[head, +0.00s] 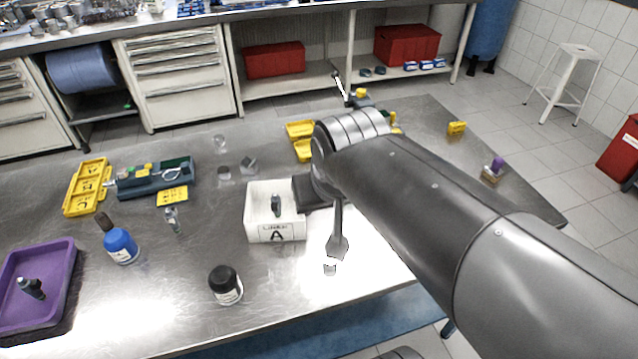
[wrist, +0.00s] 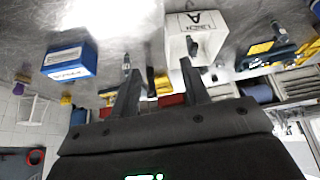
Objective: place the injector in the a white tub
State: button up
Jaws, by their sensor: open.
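The white tub (head: 256,228) marked A stands on the metal table near the middle; it also shows upside down in the wrist view (wrist: 178,42). A dark, injector-like part (head: 276,204) is upright inside it, apart from my gripper. A similar part with a silvery body (head: 173,221) stands on the table left of the tub. Another dark one (head: 32,288) lies in the purple tray at lower left. My gripper (wrist: 158,75) is open, its two fingers apart, with nothing visibly held. In the head view my arm hides most of it.
A blue bottle (head: 121,246) and a black-capped jar (head: 226,286) stand in front and left of the tub. The purple tray (head: 62,262), yellow case (head: 88,187) and blue-green toolbox (head: 155,178) lie left. A blue box (wrist: 70,60) shows in the wrist view.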

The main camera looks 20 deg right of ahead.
jog(key=s, duration=0.2)
jog(key=s+d, duration=0.1)
jog(key=s, duration=0.1)
jog(key=shift+o, duration=0.2)
